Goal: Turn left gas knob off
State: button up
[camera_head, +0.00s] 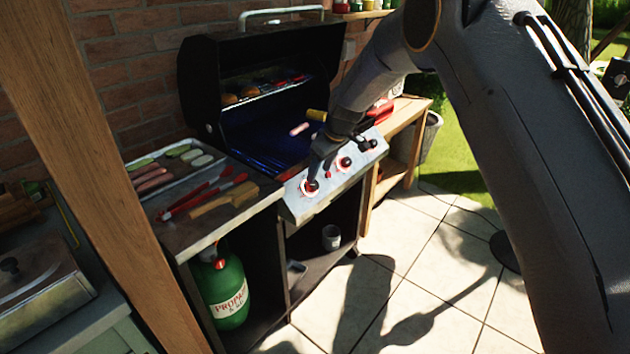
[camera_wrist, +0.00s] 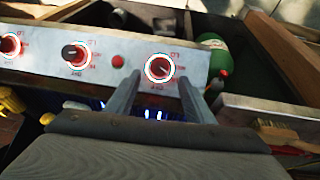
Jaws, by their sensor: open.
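The grill's sloped metal control panel (camera_head: 335,180) carries three dark knobs with glowing red-white rings. The left gas knob (camera_head: 311,186) is the one nearest the propane bottle. In the wrist view, where the panel's lettering is upside down, the left gas knob (camera_wrist: 159,68) sits between and just beyond my fingertips. My gripper (camera_wrist: 159,82) is open, one finger on each side of the knob; contact cannot be told. In the head view my gripper (camera_head: 316,172) is over the panel's left end. The middle knob (camera_wrist: 76,55) and right knob (camera_wrist: 10,46) stand clear.
A red button (camera_wrist: 118,61) lies between the left and middle knobs. Blue flames (camera_wrist: 152,115) burn inside the open grill (camera_head: 260,90). A side shelf (camera_head: 185,238) holds tongs and a tray (camera_head: 150,185) of food. A green propane bottle (camera_head: 222,290) stands below.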

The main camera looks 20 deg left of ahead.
aim_at(314, 184)
jog(key=shift+p+x, duration=0.9)
jog(key=shift+x, duration=2.5)
jog(key=shift+d, duration=0.1)
jog(key=c, duration=1.1)
